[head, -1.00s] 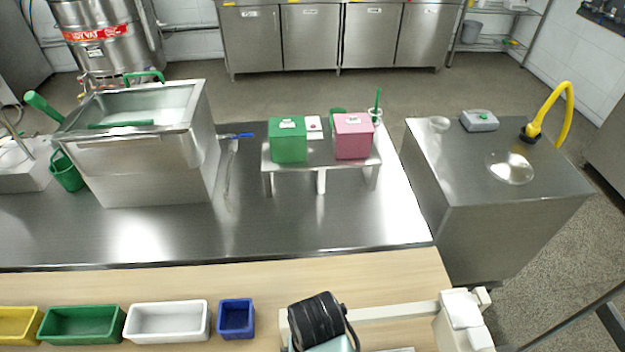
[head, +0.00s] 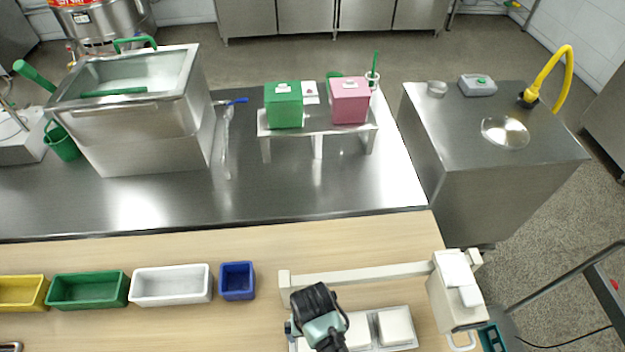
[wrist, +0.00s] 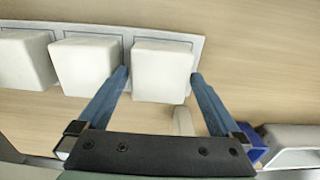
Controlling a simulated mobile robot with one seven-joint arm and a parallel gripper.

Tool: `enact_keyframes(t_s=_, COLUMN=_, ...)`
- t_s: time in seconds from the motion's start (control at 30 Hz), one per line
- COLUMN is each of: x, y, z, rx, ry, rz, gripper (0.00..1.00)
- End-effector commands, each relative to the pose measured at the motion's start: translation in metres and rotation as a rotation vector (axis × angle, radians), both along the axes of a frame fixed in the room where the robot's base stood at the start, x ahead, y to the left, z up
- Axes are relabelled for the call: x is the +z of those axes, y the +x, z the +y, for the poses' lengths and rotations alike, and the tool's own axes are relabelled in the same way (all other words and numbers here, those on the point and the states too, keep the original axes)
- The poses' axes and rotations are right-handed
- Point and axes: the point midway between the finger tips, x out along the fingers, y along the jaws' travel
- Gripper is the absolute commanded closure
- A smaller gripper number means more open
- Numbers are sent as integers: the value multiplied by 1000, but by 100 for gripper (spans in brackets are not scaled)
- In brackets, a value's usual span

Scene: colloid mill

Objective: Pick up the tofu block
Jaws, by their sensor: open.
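Several white tofu blocks sit in a row on a pale tray (wrist: 118,32) in the wrist view. One tofu block (wrist: 162,72) lies between the two blue fingers of my open gripper (wrist: 161,76). A fingertip is close to each side of it; I cannot tell whether they touch. A second block (wrist: 86,66) is just left of the left finger, and a third (wrist: 24,62) is at the left edge. In the head view my gripper (head: 322,328) hides the leftmost block, while two others (head: 358,330) (head: 396,326) show to its right.
A cream beam (head: 360,274) with a boxy post (head: 458,295) stands behind and right of the tray. Blue (head: 237,281), white (head: 170,286), green (head: 87,290) and yellow (head: 20,292) bins line the wooden table to the left. A steel counter (head: 300,190) lies beyond.

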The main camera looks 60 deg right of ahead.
Motion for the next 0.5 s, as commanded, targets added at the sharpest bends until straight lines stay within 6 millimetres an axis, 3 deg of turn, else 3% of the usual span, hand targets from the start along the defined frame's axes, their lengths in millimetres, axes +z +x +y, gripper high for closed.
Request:
enact_keyframes(t_s=0.13, x=0, y=0, z=0, rx=0, ry=-1, rz=-1, gripper=0)
enact_keyframes(t_s=0.37, x=1, y=0, z=0, rx=0, ry=-1, rz=-1, gripper=41)
enact_keyframes(t_s=0.5, x=1, y=1, z=0, rx=0, ry=0, rz=-1, gripper=44)
